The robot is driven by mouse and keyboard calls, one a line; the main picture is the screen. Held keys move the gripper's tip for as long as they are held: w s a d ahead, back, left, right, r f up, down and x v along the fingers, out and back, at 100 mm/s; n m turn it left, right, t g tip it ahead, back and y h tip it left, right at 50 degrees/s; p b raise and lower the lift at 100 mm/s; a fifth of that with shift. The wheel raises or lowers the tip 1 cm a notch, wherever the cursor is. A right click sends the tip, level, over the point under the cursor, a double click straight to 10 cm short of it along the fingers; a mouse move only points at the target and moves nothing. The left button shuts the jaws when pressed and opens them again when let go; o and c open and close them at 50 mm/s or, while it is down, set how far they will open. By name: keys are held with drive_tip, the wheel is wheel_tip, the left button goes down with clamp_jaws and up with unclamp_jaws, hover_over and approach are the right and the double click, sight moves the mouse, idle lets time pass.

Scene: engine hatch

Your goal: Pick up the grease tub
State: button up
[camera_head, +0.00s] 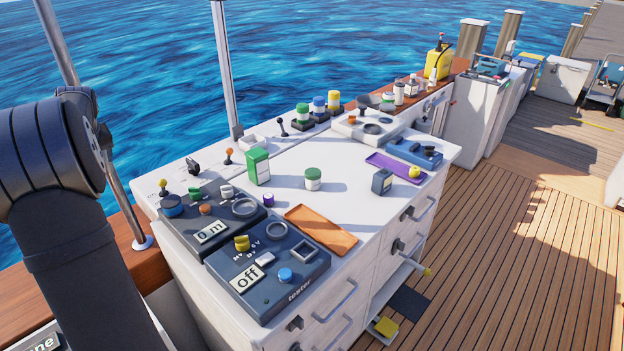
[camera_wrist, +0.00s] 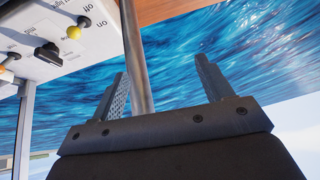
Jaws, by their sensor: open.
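A small white tub with a green lid (camera_head: 313,179), which looks like the grease tub, stands upright near the middle of the white worktop (camera_head: 335,205). My gripper (camera_wrist: 158,78) is open and empty in the wrist view, facing the water and a metal post. The tub is not in the wrist view. In the head view my arm shows at the left, but the gripper is out of sight.
An orange tray (camera_head: 321,229) and a dark tester panel (camera_head: 268,268) lie in front of the tub. A purple tray (camera_head: 398,165) with a yellow item is to the right. A metal post (camera_head: 227,70) rises behind the worktop; several jars line the back.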

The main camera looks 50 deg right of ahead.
drive_tip(key=m+g+h, duration=0.4)
drive_tip(key=m, duration=0.7)
hover_over(313, 173)
drive_tip(key=s+a, duration=0.3)
drive_tip(key=a, duration=0.1)
wheel_tip(313, 173, down, 5)
drive_tip(key=x, duration=1.1)
drive_tip(key=shift+w+d, duration=0.2)
drive_tip(key=shift+w, duration=0.05)
drive_tip(key=x, duration=0.5)
drive_tip(key=shift+s+a+f, duration=0.15)
drive_tip(key=shift+s+a, duration=0.05)
drive_tip(key=shift+a, duration=0.15)
drive_tip(key=shift+w+d+f, duration=0.1)
drive_tip(key=shift+d+f, duration=0.05)
drive_tip(key=shift+f, duration=0.15)
drive_tip(key=c, duration=1.1)
